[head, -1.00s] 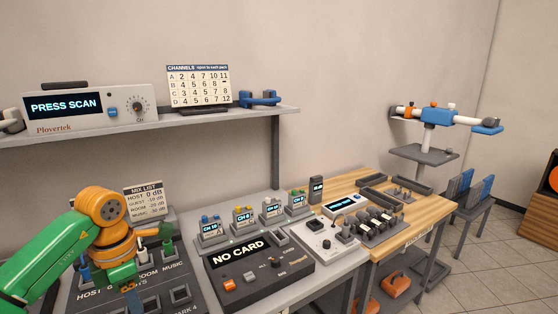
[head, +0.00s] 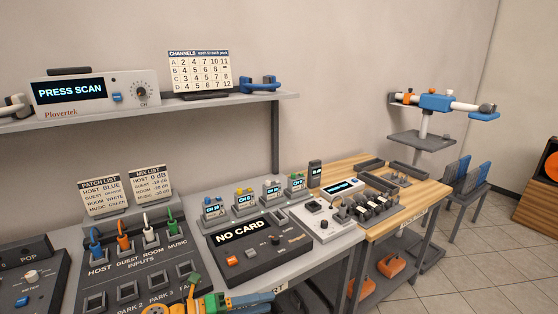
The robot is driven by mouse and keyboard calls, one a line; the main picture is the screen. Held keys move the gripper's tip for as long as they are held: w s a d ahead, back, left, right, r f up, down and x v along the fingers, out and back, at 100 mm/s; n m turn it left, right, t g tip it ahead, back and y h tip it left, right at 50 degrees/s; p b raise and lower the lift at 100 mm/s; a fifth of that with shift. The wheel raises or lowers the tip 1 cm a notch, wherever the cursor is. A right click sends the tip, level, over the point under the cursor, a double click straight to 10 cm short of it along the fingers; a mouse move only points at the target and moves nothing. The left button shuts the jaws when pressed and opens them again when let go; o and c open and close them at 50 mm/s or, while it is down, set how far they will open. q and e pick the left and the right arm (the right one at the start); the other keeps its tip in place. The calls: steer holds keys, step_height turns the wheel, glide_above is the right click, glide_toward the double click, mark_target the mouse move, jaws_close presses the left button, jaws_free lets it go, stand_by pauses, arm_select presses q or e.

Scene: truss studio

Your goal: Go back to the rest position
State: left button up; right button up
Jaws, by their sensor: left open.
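My left gripper (head: 235,297) shows low in the head view, at the bottom edge. Its yellow, blue and green parts lie in front of the near right part of the dark patch panel (head: 135,272). The gripper is open, and I see nothing held in it. Most of the arm is cut off by the bottom edge. Blue, orange, white and green plugs stand in the panel's row marked host, guest, room and music. My right gripper is out of view.
A grey shelf (head: 283,97) above the bench carries the scanner (head: 98,92) and channel chart. A "NO CARD" unit (head: 250,250) stands right of the panel. A wooden table (head: 412,215) with small devices and trays is farther right. The air above the panel is clear.

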arm_select(q)
steer(key=a+f+n+t+y, duration=0.3)
steer(key=f+n, duration=0.4)
steer(key=a+f+n+t+y, duration=0.3)
steer(key=f+n, duration=0.4)
steer(key=n, duration=0.1)
steer(key=s+a+f+n+g+y, duration=0.2)
steer(key=s+a+f+n+y, duration=0.4)
steer(key=s+f, duration=0.4)
steer(key=s+a+f+n+g, duration=0.1)
steer(key=s+f+n+g, duration=0.2)
steer(key=s, duration=0.7)
steer(key=s+f+n+g+y, duration=0.1)
steer(key=s+f+n+g, duration=0.2)
steer(key=s+f, duration=0.3)
steer(key=s+a+f+n+g+y, duration=0.1)
steer(key=s+f+n+g, duration=0.1)
steer(key=s, duration=1.2)
step_height(320, 180, down, 3)
steer(key=shift+a+r+n+g, duration=0.1)
steer(key=shift+a+n+g, duration=0.3)
steer(key=shift+n, duration=0.4)
steer(key=shift+w, duration=0.1)
